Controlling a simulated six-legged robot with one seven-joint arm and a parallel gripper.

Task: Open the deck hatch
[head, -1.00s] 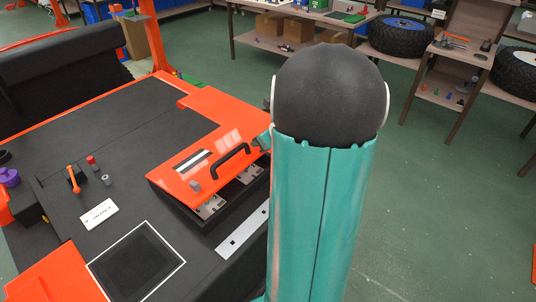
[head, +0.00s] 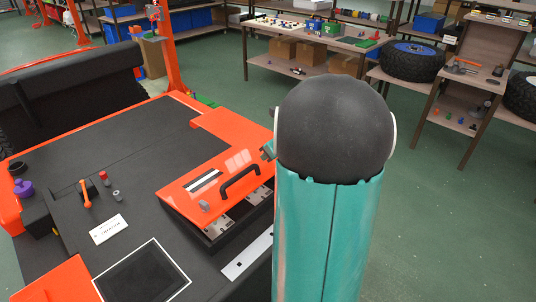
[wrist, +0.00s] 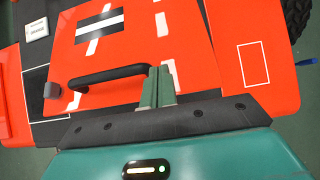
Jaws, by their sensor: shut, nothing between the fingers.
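The deck hatch (head: 222,164) is an orange panel with a black handle (head: 240,182), a grey knob (head: 204,206) and a black-and-white striped patch. It is tilted, its near edge raised above a dark opening with metal parts (head: 222,221) inside. In the wrist view the hatch (wrist: 190,40) fills the upper middle, with its handle (wrist: 108,74) and knob (wrist: 50,90). My gripper (wrist: 158,85) has its green fingers together and empty, at the handle's right end, over the hatch's edge. I cannot tell whether they touch it. In the head view my arm hides most of the gripper.
The dark deck holds an orange lever (head: 85,194), a white label plate (head: 108,229) and a framed black square (head: 143,274). A perforated light strip (head: 247,254) lies in front of the opening. Open green floor (head: 440,215) is at the right; benches (head: 330,50) stand behind.

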